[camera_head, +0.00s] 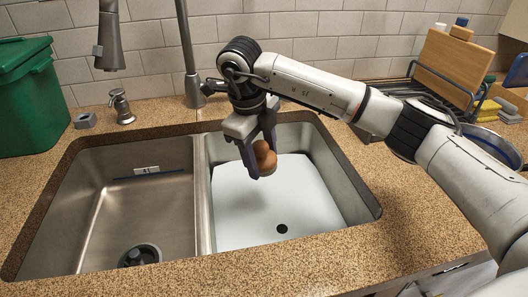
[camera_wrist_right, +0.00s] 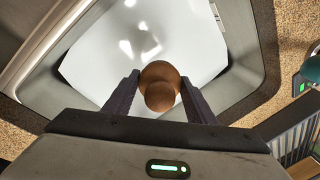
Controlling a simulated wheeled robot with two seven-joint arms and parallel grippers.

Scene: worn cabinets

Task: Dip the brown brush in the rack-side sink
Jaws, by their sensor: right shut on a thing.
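My right gripper (camera_head: 259,156) is shut on the brown brush (camera_head: 265,158), whose rounded brown top shows between the fingers. The brush also shows between the fingers in the right wrist view (camera_wrist_right: 160,84); its underside is hidden. The gripper holds it over the back left part of the rack-side sink (camera_head: 350,190), the right basin. A flat, pale surface (camera_head: 270,210) with a dark round spot fills much of this basin and shows bright reflections in the wrist view. I cannot tell whether the brush touches it. My left gripper is not in view.
The left basin (camera_head: 150,210) is bare metal with a dark drain (camera_head: 140,255). A faucet (camera_head: 188,60) rises behind the divider. A dish rack (camera_head: 440,85) with a wooden board (camera_head: 455,65) stands at the right. A green bin (camera_head: 32,100) stands at the left.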

